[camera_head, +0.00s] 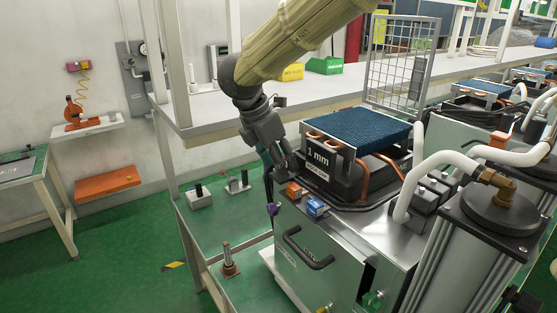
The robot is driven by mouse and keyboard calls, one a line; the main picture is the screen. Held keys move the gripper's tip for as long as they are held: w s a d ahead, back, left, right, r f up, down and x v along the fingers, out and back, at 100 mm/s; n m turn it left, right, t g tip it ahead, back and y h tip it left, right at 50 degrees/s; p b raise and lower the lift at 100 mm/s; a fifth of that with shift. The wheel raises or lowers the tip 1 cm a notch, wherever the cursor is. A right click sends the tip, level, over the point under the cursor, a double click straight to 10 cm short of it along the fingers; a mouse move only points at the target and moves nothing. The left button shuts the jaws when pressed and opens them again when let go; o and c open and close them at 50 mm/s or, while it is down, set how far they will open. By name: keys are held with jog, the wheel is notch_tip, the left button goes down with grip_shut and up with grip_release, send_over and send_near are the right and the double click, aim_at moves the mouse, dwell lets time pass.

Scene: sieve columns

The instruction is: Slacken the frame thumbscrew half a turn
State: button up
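My gripper (276,170) reaches down at the left rear edge of the nearest sieve machine (335,245), beside the panel labelled "1 mm" (319,161). Its fingers are dark, small and partly overlapped by the machine, so their opening is unclear. A small purple knob (272,209) shows just below the fingers at the machine's left side; I cannot tell whether they touch it. A green knob (373,299) sits low on the machine's front. I cannot tell for sure which knob is the frame thumbscrew.
An orange block (294,190) and a blue block (317,207) sit on the machine top near my gripper. A black handle (308,250) juts from the front. White hoses (450,158) and a cylinder (455,255) crowd the right. A bench (215,108) stands behind.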

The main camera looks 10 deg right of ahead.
jog(key=c, duration=0.7)
jog(key=shift+n, duration=0.4)
jog(key=n, duration=0.1)
jog(key=n+t+b, duration=0.1)
jog(key=shift+s+d+n+y, duration=0.1)
jog(key=shift+s+n+y, duration=0.05)
jog(key=shift+n+y, duration=0.15)
jog(key=n+t+y, duration=0.1)
jog(key=n, duration=0.2)
jog(key=shift+s+d+n+p, duration=0.1)
jog(key=shift+d+n+p, duration=0.05)
jog(key=shift+n+p, duration=0.25)
jog(key=n+p, duration=0.1)
jog(key=n, duration=0.1)
jog(key=n+y+p, duration=0.1)
jog(key=n, duration=0.1)
jog(key=shift+s+d+r+t+y, duration=0.1)
jog(key=shift+d+r+t+y, duration=0.1)
jog(key=shift+t+y, duration=0.15)
jog(key=shift+d+f+n+y+p, duration=0.15)
jog(key=shift+n+y+p, duration=0.3)
jog(key=shift+n+p, duration=1.05)
